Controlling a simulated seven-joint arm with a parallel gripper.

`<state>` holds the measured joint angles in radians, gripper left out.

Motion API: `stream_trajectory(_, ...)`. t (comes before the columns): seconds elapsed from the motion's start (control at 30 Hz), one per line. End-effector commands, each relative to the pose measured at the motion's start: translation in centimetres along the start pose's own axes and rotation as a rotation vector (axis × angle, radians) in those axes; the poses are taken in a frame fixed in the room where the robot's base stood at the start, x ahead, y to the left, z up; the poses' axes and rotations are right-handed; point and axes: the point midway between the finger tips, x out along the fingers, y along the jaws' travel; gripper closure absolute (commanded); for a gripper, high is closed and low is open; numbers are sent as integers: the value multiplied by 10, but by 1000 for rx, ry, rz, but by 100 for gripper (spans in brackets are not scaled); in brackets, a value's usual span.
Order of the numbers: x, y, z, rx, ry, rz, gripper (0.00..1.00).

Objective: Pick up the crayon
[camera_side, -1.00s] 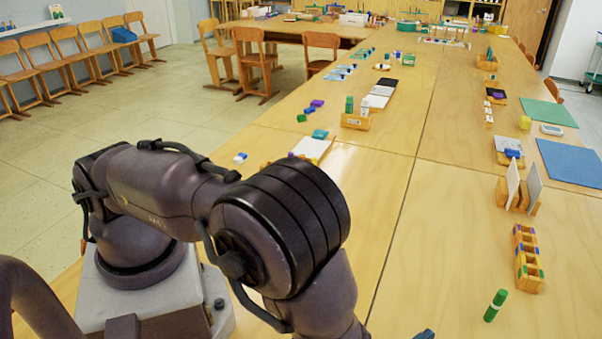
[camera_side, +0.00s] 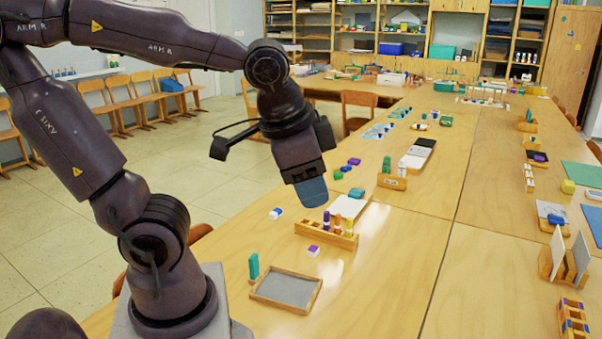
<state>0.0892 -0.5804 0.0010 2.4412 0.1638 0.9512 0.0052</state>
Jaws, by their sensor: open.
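Several crayon-like sticks show, and I cannot tell which is the crayon meant. A purple stick (camera_side: 326,221), a yellow one (camera_side: 337,224) and an orange one (camera_side: 348,226) stand in a wooden block holder (camera_side: 316,233) near the middle. A teal stick (camera_side: 254,266) stands upright left of them, and a green one (camera_side: 387,165) stands farther back. My gripper (camera_side: 312,192) hangs above the table, up and left of the block holder as pictured. It is open, and nothing shows held in it. The gap between its fingers is hidden from this side.
A wood-framed grey tray (camera_side: 287,289) lies beside the teal stick. A small white-and-purple block (camera_side: 313,251) lies near the holder. White cards (camera_side: 568,255) stand in a wooden stand at right. The table (camera_side: 420,240) is bare between holder and stand.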

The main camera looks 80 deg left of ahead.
Motion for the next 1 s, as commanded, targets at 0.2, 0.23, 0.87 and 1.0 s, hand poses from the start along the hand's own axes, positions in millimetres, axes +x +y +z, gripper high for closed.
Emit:
stream_trajectory(0.2,-18,3,8,-182,147,82,58)
stream_trajectory(0.23,-18,3,8,-189,153,86,58)
stream_trajectory(0.87,-17,3,5,-183,157,91,76)
stream_trajectory(1.0,1,-2,-18,-116,190,99,76)
